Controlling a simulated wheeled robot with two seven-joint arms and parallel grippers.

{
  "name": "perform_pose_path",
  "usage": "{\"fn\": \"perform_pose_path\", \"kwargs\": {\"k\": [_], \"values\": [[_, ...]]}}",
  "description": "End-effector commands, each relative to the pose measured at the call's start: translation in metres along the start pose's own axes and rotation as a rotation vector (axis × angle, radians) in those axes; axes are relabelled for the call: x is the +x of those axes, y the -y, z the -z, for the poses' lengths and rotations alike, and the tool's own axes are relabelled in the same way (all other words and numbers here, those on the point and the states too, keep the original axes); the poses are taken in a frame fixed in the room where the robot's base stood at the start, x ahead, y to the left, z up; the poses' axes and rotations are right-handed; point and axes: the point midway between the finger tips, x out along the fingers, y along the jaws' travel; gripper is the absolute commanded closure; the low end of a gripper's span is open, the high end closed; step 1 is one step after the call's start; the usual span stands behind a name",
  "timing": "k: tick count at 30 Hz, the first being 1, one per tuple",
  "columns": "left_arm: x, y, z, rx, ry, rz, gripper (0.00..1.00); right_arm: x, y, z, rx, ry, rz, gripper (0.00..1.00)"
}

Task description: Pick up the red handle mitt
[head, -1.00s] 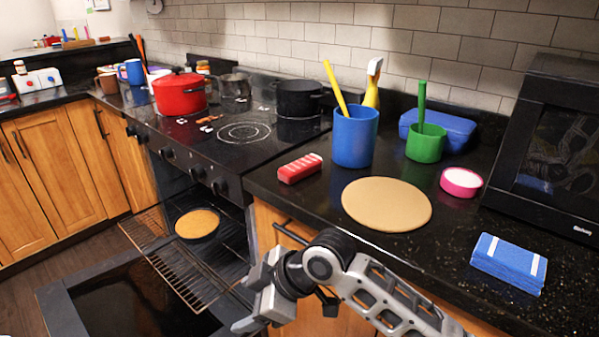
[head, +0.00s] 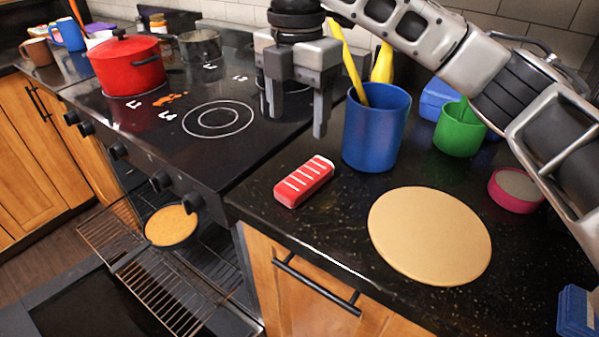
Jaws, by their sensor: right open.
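The red handle mitt (head: 304,181) is a small red block with white stripes. It lies flat on the black counter, close to the stove's right edge and left of the blue cup. My right gripper (head: 297,118) hangs above and behind the mitt in the head view, with its fingers pointing down. It is open, with nothing between its fingers, and does not touch the mitt. My left gripper is not in view.
A blue cup (head: 376,130) with yellow utensils stands right of the mitt. A round tan board (head: 430,236) lies in front. A green cup (head: 460,131) and a pink bowl (head: 515,191) are farther right. A red pot (head: 127,66) is on the stove. The oven door is open.

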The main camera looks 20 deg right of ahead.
Motion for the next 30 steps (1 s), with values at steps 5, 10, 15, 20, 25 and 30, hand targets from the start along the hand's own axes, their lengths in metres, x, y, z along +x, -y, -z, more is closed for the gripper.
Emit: {"fn": "perform_pose_path", "kwargs": {"k": [5,10,15,20,25,30], "values": [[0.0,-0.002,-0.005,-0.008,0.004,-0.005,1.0,0.041,0.0,-0.001,0.002,0.001,0.002,0.33],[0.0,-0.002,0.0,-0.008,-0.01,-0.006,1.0,0.065,0.0,-0.001,0.003,0.001,-0.002,0.33],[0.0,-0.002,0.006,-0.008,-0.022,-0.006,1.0,0.075,0.0,-0.002,0.003,0.001,-0.003,0.33],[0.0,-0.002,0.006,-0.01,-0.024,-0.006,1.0,0.096,0.005,-0.008,0.003,0.0,0.0,0.33],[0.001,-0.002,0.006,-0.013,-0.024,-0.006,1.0,0.119,0.006,-0.01,0.002,0.001,-0.002,0.33],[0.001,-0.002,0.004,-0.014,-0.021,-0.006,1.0,0.125,0.006,-0.01,0.002,0.0,-0.004,0.33]]}}
